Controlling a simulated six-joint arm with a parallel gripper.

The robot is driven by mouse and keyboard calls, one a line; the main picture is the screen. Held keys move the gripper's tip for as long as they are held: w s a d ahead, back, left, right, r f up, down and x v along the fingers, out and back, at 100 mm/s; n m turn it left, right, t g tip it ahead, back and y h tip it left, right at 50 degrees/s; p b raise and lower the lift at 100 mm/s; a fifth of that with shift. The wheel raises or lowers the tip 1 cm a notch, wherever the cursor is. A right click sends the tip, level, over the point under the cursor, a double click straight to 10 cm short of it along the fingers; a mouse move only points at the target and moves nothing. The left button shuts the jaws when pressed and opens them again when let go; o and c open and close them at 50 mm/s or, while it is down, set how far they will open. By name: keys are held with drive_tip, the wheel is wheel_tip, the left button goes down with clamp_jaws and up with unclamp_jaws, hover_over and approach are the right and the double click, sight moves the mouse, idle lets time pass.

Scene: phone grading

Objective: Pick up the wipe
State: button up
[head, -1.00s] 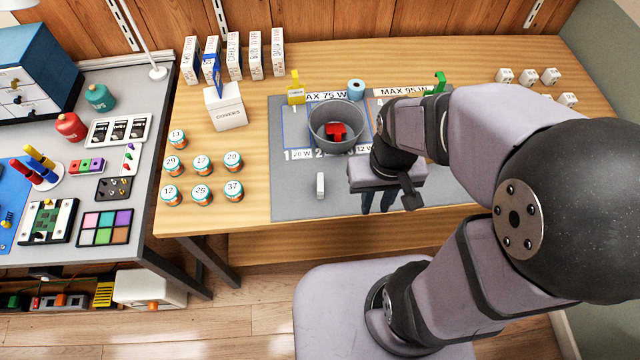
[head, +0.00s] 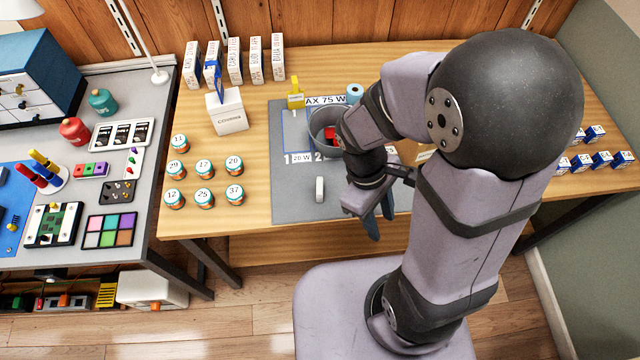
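A small white block-like item (head: 319,189) stands on the grey mat (head: 290,206), left of my gripper. I cannot tell whether it is the wipe; nothing in view is plainly a wipe. My gripper (head: 381,226) is near the front edge of the table, fingers pointing down. The fingers look apart, with nothing seen between them. My arm hides the right part of the mat and whatever lies there.
A grey bin (head: 318,118) with something red inside stands on the mat, partly behind my arm. A blue roll (head: 354,92) and a yellow item (head: 295,94) are behind. A covers box (head: 227,111) and numbered jars (head: 204,196) stand left. Small blue-and-white boxes (head: 600,160) stand right.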

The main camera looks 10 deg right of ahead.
drive_tip(key=n+h+p, duration=0.1)
drive_tip(key=n+h, duration=0.1)
drive_tip(key=n, duration=0.3)
drive_tip(key=m+t+h+p, duration=0.2)
drive_tip(key=m+t+p, duration=1)
drive_tip(key=m, duration=1.6)
hover_over(318, 198)
drive_tip(key=s+d+b, duration=0.2)
drive_tip(key=s+d, duration=0.1)
drive_tip(key=d, duration=0.1)
wheel_tip(318, 198, down, 3)
drive_tip(key=t, duration=0.2)
drive_tip(key=a+f+n+y, duration=0.1)
drive_tip(key=n, duration=0.2)
drive_tip(key=s+a+f+n+t+y+p, duration=0.1)
drive_tip(key=a+f+n+y, duration=0.1)
drive_tip(key=n, duration=0.2)
drive_tip(key=s+a+f+n+y+p, duration=0.1)
drive_tip(key=n, duration=0.3)
drive_tip(key=shift+s+a+f+t+y, duration=0.15)
drive_tip(key=shift+f+t+y, duration=0.2)
drive_tip(key=shift+t+y, duration=0.05)
drive_tip(key=shift+w+a+f+n+y, duration=0.1)
drive_tip(key=shift+w+f+n+y, duration=0.3)
drive_tip(key=shift+w+f+n, duration=0.4)
